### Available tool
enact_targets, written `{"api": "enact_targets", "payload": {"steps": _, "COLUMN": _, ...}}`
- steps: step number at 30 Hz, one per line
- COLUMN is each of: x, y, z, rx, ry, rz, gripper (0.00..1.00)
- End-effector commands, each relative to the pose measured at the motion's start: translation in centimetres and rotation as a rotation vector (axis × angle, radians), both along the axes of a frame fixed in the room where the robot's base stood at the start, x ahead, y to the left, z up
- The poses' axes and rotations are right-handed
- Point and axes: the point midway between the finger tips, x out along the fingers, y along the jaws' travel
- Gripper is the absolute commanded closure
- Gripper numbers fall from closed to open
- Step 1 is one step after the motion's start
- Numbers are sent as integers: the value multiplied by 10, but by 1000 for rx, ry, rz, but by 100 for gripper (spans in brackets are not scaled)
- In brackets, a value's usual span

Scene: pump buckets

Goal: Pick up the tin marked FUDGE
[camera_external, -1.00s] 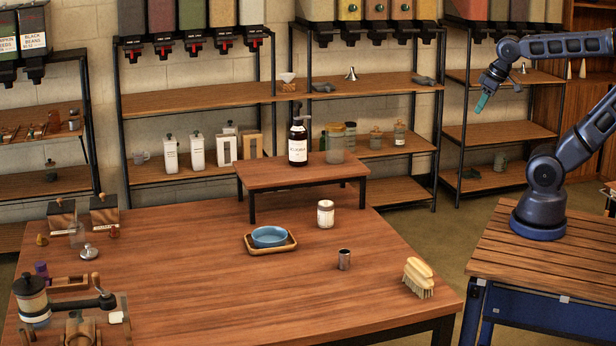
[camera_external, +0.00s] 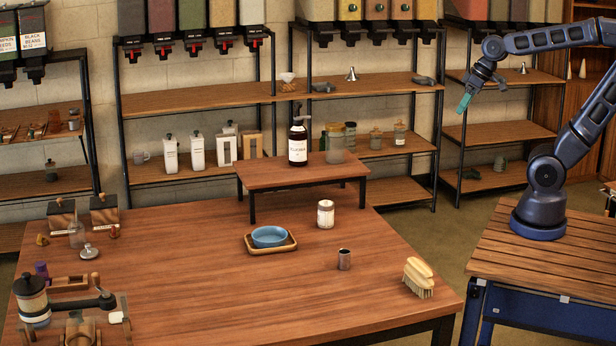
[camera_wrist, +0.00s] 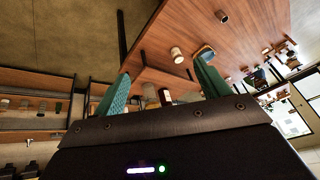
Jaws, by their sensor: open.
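No lettering reading FUDGE is legible in either view, so I cannot tell which container is the tin. My gripper (camera_external: 464,103) is high in the air at the right, well apart from both. In the wrist view its teal fingers (camera_wrist: 161,66) are spread, with nothing held between them.
A dark pump bottle (camera_external: 298,143) and a glass jar stand on the raised wooden shelf (camera_external: 300,172). A blue bowl (camera_external: 269,236) sits on a wooden tray. A brush (camera_external: 419,277) lies near the table's right edge. The front middle of the table (camera_external: 250,300) is clear.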

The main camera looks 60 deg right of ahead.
Motion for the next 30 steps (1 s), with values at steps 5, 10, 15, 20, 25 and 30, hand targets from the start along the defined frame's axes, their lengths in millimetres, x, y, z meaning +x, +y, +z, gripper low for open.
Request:
{"api": "enact_targets", "payload": {"steps": 5, "x": 49, "y": 31, "z": -5, "rx": 113, "ry": -19, "rz": 52, "gripper": 25}}
{"api": "enact_targets", "payload": {"steps": 10, "x": 96, "y": 57, "z": -12, "rx": 201, "ry": -47, "rz": 69, "gripper": 25}}
{"api": "enact_targets", "payload": {"steps": 15, "x": 142, "y": 80, "z": -25, "rx": 262, "ry": -75, "rz": 62, "gripper": 25}}
{"api": "enact_targets", "payload": {"steps": 20, "x": 184, "y": 99, "z": -43, "rx": 294, "ry": -100, "rz": 34, "gripper": 25}}
{"api": "enact_targets", "payload": {"steps": 25, "x": 226, "y": 117, "z": -71, "rx": 299, "ry": -121, "rz": -9, "gripper": 25}}
{"api": "enact_targets", "payload": {"steps": 30, "x": 263, "y": 132, "z": -105, "rx": 274, "ry": -138, "rz": -61, "gripper": 25}}
